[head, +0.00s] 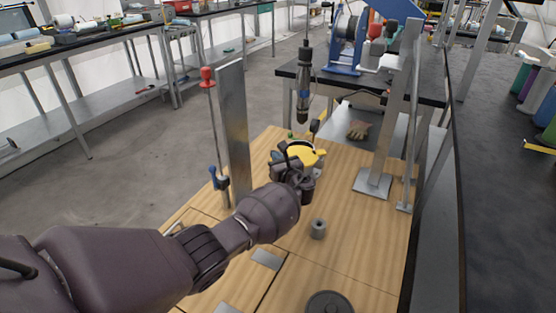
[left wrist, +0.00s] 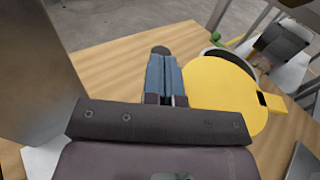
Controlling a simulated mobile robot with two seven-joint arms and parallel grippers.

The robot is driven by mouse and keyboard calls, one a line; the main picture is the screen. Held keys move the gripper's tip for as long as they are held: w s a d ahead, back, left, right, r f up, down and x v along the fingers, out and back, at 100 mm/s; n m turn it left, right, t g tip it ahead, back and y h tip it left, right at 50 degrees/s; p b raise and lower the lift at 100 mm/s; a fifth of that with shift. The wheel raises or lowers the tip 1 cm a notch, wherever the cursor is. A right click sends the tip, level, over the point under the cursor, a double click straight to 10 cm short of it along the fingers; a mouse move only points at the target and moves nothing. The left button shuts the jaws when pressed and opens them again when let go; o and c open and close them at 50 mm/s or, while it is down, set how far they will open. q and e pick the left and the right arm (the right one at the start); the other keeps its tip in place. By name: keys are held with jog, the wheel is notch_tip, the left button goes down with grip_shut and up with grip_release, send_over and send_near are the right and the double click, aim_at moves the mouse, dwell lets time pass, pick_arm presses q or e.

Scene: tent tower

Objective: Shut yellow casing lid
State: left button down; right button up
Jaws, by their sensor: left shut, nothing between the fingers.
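The yellow casing lid (head: 308,158) is at the middle of the wooden table, partly hidden by my left gripper in the head view. In the left wrist view the lid (left wrist: 222,97) is a flat yellow disc with a dark notch at its right edge. A pale, dark-edged rim (left wrist: 236,62) shows just beyond it; how far the lid stands open I cannot tell. My left gripper (left wrist: 163,58) is shut and empty, its blue-grey fingers just left of the lid. Whether they touch it I cannot tell. My right gripper is not in view.
A dark tool (head: 304,85) hangs above the table beyond the lid. A metal plate (head: 234,130) stands upright at left, and a metal post (head: 385,150) stands at right. A small grey cylinder (head: 318,228) stands nearer. The wooden table (head: 350,235) is mostly bare at right.

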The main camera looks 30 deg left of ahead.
pick_arm(q)
jog(key=w+a+m+t+h+b, duration=0.2)
jog(key=w+a+m+t+h, duration=0.2)
jog(key=w+a+h, duration=0.1)
jog(key=shift+x, duration=0.8)
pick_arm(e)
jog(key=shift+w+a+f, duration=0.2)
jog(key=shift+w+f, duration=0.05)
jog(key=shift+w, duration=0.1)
pick_arm(q)
jog(key=shift+w+d, duration=0.1)
jog(key=shift+d, duration=0.05)
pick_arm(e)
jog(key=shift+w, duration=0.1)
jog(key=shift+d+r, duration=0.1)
